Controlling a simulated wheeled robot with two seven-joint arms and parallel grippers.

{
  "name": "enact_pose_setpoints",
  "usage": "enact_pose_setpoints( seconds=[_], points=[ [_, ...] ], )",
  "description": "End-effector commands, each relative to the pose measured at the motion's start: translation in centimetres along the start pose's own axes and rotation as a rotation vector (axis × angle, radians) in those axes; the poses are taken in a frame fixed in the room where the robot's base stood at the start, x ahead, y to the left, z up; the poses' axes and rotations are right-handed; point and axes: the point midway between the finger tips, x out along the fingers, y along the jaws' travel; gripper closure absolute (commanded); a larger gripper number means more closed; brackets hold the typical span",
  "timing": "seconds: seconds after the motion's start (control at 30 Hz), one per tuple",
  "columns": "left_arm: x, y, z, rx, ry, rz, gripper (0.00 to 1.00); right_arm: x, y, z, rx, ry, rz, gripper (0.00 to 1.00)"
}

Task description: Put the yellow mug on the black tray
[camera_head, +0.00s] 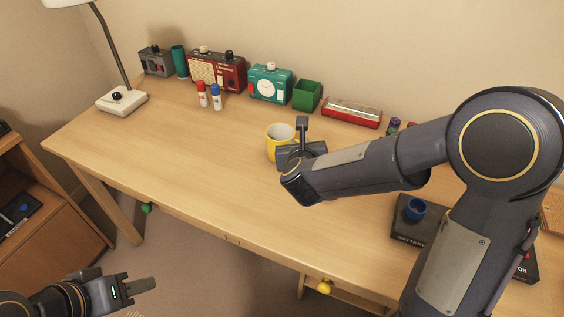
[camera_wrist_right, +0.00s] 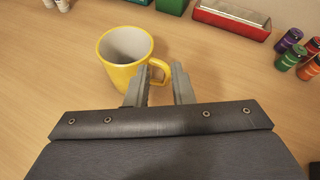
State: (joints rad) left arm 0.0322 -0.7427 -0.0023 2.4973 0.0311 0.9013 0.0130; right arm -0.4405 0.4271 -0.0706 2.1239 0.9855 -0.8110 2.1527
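The yellow mug (camera_head: 279,146) stands upright on the desk, partly hidden by my right gripper (camera_head: 301,140) in the head view. In the right wrist view, the mug (camera_wrist_right: 122,62) has its handle (camera_wrist_right: 163,69) towards my right gripper (camera_wrist_right: 160,88). The two fingers are apart, one on each side of the handle, with a gap visible. A flat black tray-like thing (camera_head: 401,229) marked "BATTERY" lies at the desk's right, partly hidden by my right arm. My left gripper (camera_head: 140,286) is low at the left, off the desk; its finger gap is unclear.
The desk's left and middle are clear.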

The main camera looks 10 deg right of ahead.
Motion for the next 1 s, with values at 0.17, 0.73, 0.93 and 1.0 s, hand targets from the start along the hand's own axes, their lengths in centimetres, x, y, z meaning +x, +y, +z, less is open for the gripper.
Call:
enact_pose_setpoints(
  seconds=[0.17,0.73,0.93,1.0],
  points=[
    [1.6,-0.8,0.8,0.000,0.001,0.000,0.64,1.8,0.4,-3.5,0.209,-0.019,-0.148,0.79],
    [1.4,-0.7,0.7,0.000,0.001,0.000,0.64,7.8,-0.9,-3.7,0.253,-0.029,-0.182,0.79],
    [1.4,-0.6,0.7,0.000,0.001,0.000,0.64,9.5,-1.2,-3.6,0.252,-0.030,-0.179,0.79],
    [1.4,-0.7,0.7,0.000,0.001,0.000,0.64,9.6,-1.2,-3.6,0.252,-0.030,-0.179,0.79]
  ],
)
